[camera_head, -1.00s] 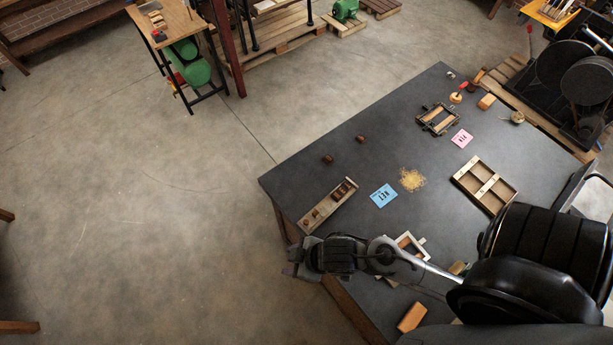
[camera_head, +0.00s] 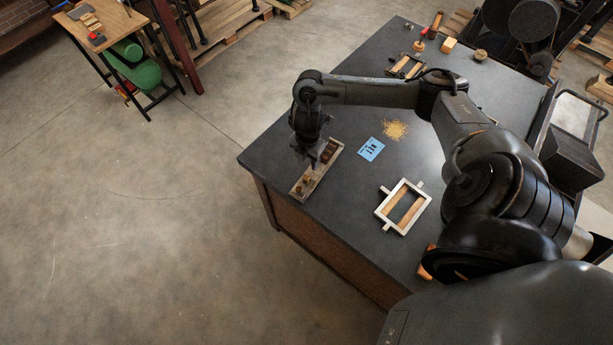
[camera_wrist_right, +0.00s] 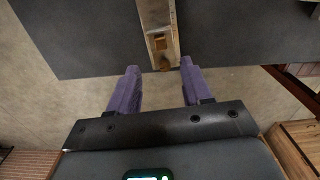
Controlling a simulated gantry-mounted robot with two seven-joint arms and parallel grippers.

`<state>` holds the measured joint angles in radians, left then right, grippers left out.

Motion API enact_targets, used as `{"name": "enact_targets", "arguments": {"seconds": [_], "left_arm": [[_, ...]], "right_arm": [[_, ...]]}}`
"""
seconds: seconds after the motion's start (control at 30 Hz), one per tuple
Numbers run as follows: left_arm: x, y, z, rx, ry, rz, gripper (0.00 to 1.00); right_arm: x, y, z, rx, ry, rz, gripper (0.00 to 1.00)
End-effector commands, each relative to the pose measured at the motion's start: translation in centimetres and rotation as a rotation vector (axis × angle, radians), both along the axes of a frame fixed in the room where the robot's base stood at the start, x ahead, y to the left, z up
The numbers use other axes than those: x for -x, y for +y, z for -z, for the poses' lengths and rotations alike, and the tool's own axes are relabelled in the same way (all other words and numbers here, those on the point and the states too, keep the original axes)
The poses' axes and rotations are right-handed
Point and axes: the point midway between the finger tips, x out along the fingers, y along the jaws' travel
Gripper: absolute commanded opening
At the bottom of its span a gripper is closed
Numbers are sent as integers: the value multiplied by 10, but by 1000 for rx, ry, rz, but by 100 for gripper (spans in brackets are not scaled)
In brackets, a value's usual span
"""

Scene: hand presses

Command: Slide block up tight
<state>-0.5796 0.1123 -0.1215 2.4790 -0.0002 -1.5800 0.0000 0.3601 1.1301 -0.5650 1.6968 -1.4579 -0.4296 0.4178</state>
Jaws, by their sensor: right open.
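A narrow wooden tray (camera_head: 307,186) lies near the table's left corner. Small brown blocks (camera_head: 304,182) sit toward its near end, and darker blocks (camera_head: 327,155) sit toward its far end, partly behind my gripper. My right gripper (camera_head: 318,163) hangs over the tray, pointing down; I cannot tell its height above it. In the right wrist view its two purple fingers (camera_wrist_right: 159,67) are apart with nothing gripped. There the tray (camera_wrist_right: 153,12) lies ahead between the fingers, with a square light-brown block (camera_wrist_right: 160,43) and a rounded brown piece (camera_wrist_right: 164,64) at its near end. My left gripper is not in view.
A blue card (camera_head: 370,149) and a pile of yellow grains (camera_head: 396,130) lie right of the tray. A white frame with a wooden middle (camera_head: 386,209) lies nearer. A dark wooden frame (camera_head: 406,66) is at the back. The table's left edge is close to the tray.

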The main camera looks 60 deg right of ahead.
Motion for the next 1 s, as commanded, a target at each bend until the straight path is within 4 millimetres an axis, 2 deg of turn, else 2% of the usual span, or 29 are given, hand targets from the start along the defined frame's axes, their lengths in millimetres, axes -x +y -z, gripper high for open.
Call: {"name": "enact_targets", "arguments": {"seconds": [0.17,0.6,0.8,1.0], "left_arm": [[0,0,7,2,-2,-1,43],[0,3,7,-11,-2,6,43],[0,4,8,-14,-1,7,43],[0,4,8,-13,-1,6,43]], "right_arm": [[1,2,25,-3,3,1,49],[0,1,88,-1,1,0,49],[0,1,100,0,-1,-2,49],[0,1,102,0,-2,-2,49]]}}
